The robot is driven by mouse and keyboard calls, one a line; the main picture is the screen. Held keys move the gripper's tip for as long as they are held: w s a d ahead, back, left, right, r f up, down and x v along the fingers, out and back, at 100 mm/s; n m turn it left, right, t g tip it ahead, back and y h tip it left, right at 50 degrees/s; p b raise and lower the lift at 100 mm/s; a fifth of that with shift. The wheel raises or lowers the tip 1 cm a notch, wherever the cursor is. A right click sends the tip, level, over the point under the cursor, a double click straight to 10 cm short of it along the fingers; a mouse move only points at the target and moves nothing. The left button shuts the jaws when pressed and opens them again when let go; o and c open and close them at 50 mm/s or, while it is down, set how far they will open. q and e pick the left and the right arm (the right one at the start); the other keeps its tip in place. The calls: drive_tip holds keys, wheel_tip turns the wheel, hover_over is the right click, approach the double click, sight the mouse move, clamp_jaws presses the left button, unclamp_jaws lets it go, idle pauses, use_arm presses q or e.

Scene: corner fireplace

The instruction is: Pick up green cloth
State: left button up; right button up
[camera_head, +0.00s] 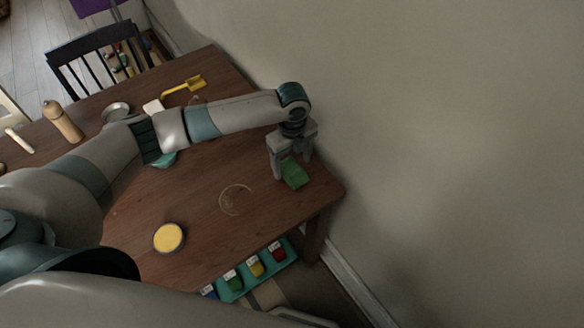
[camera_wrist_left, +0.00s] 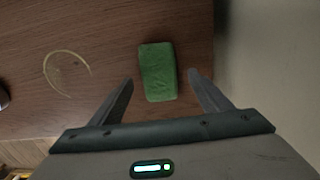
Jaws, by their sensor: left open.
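The green cloth (camera_head: 294,173) is a small folded rectangle lying on the wooden table near its right edge. It also shows in the left wrist view (camera_wrist_left: 157,72), flat on the table, just beyond and between my fingertips. My left gripper (camera_head: 292,168) is above it, pointing down, with its fingers apart on either side. In the left wrist view the open fingers (camera_wrist_left: 160,80) hold nothing. The left gripper partly covers the cloth in the head view. My right gripper does not show.
A yellow-topped round container (camera_head: 168,238) and a ring-shaped stain (camera_head: 236,199) are on the table (camera_head: 205,205). A wall (camera_head: 430,150) rises close to the right. A bottle (camera_head: 62,121) and a yellow tool (camera_head: 184,87) are farther back. A teal tray (camera_head: 236,287) is below the front edge.

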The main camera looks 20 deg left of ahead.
use_arm(q)
drive_tip(key=shift+f, duration=0.8)
drive_tip(key=shift+c, duration=0.3)
drive_tip(key=c, duration=1.1)
drive_tip(key=shift+o, duration=0.2)
drive_tip(key=shift+r+b, duration=0.3)
drive_tip(key=shift+r, duration=0.55)
wheel_tip(320, 180, up, 2)
drive_tip(key=shift+r+b, duration=0.25)
drive_tip(key=shift+b, duration=0.25)
drive_tip(key=s+d+r+b, duration=0.2)
drive_tip(key=s+d+r, duration=0.4)
drive_tip(key=s, duration=0.3)
drive_tip(key=shift+s+d+r, duration=0.25)
drive_tip(key=shift+d+r, duration=0.1)
drive_tip(key=shift+r, duration=0.1)
